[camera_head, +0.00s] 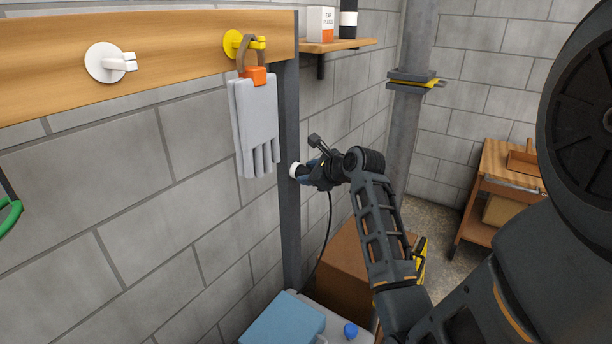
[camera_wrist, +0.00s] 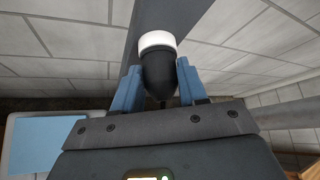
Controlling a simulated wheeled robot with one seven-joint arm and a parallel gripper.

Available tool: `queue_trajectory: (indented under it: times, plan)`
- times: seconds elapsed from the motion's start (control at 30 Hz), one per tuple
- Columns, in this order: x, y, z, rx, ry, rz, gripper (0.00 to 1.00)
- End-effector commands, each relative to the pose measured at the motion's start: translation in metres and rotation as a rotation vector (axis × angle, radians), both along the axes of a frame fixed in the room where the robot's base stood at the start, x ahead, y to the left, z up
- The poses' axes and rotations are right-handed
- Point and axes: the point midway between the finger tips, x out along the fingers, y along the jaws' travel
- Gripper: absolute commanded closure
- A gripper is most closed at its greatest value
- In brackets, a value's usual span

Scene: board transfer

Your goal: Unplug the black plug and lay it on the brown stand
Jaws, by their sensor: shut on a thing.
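The black plug (camera_wrist: 160,72) sits between the two blue fingers of my gripper (camera_wrist: 158,66), which is shut on it. The plug's front end meets the white round socket (camera_wrist: 157,40) on the dark post, with no clear gap showing. In the head view my gripper (camera_head: 312,173) is at the post beside the white socket (camera_head: 294,170), and my fingers largely hide the plug. A black cable (camera_head: 329,225) hangs down from the plug. The brown stand (camera_head: 345,258), a box shape, is below my gripper, partly hidden by my arm.
Grey gloves (camera_head: 256,115) hang from a yellow hook left of the dark post (camera_head: 290,225). A white hook (camera_head: 106,63) is on the wooden board. A blue box (camera_head: 283,322) and a blue ball (camera_head: 351,331) are at the bottom. A wooden cart (camera_head: 497,190) stands right.

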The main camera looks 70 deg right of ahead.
Motion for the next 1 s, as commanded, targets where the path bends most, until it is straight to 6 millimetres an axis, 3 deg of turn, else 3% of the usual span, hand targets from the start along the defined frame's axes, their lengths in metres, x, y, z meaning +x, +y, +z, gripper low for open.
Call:
queue_trajectory:
  times: [0.17, 1.0]
  plan:
    - [0.0, 0.0, 0.0, 0.0, 0.0, 0.0, 0.89]
    - [-0.014, 0.004, 0.0, 0.001, 0.0, 0.0, 0.89]
